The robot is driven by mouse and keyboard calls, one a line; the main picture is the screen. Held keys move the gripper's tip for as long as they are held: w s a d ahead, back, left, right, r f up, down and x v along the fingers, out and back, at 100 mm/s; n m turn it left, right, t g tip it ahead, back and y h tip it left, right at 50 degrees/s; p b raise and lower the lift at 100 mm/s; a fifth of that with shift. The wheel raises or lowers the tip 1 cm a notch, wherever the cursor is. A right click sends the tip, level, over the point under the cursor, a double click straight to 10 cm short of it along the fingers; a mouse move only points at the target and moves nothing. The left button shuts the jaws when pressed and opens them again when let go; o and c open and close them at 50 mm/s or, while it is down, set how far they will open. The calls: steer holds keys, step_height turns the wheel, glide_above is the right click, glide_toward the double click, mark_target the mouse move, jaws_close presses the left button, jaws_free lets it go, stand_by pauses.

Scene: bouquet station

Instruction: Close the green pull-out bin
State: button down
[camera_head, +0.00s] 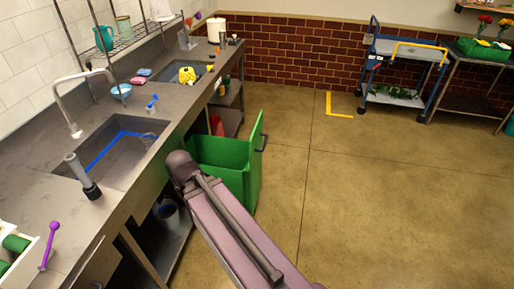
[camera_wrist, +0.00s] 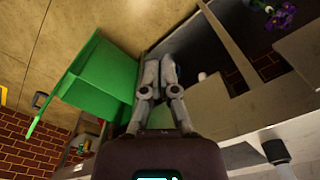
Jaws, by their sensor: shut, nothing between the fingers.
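The green pull-out bin (camera_head: 222,153) is drawn out from under the counter in the head view. Its upright front panel (camera_head: 255,160) carries a dark handle (camera_head: 264,143) facing the open floor. In the wrist view the bin (camera_wrist: 100,85) fills the left of centre, with its handle (camera_wrist: 40,99) at far left. My gripper (camera_wrist: 160,60) is shut and empty, its fingertips together just right of the bin wall. I cannot tell whether it touches the bin. In the head view my arm crosses in front of the bin and I cannot make out the gripper.
The counter (camera_head: 40,200) with two sinks runs along the left, with open shelves below holding a bucket (camera_head: 167,213). The floor (camera_head: 350,200) right of the bin is clear. A blue cart (camera_head: 393,72) and a table with a green crate (camera_head: 484,50) stand at the back right.

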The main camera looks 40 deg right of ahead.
steer(key=shift+w+f, duration=0.1)
steer(key=w+d+f+m+t+y+b, duration=0.3)
steer(key=w+d+f+y+b, duration=0.15)
steer(key=w+f+b, duration=0.55)
steer(key=w+d+f+m+t+y+b, duration=0.1)
steer(key=w+d+f+m+t+b, duration=0.1)
steer(key=w+d+f+t+b, duration=0.3)
steer(key=w+d+m+t+b, duration=0.1)
steer(key=w+d+m+b, duration=0.1)
steer(key=d+b, duration=0.6)
steer(key=d+f+m+t+h+b, duration=0.2)
steer(key=d+m+t+b, duration=0.1)
steer(key=d, duration=0.8)
steer(key=s+d+f+m+t+h+b, duration=0.1)
steer(key=d+f+m+t+h+b, duration=0.1)
steer(key=d+m+b, duration=0.3)
steer(key=d+f+m+t+h+b, duration=0.2)
steer(key=d+m+t+b, duration=0.2)
steer(key=d+b, duration=0.5)
steer(key=d, duration=0.7)
steer(key=shift+s+d+f+h, duration=0.15)
steer(key=shift+s+d+h, duration=0.2)
steer(key=shift+d, duration=0.05)
steer(key=shift+w, duration=0.2)
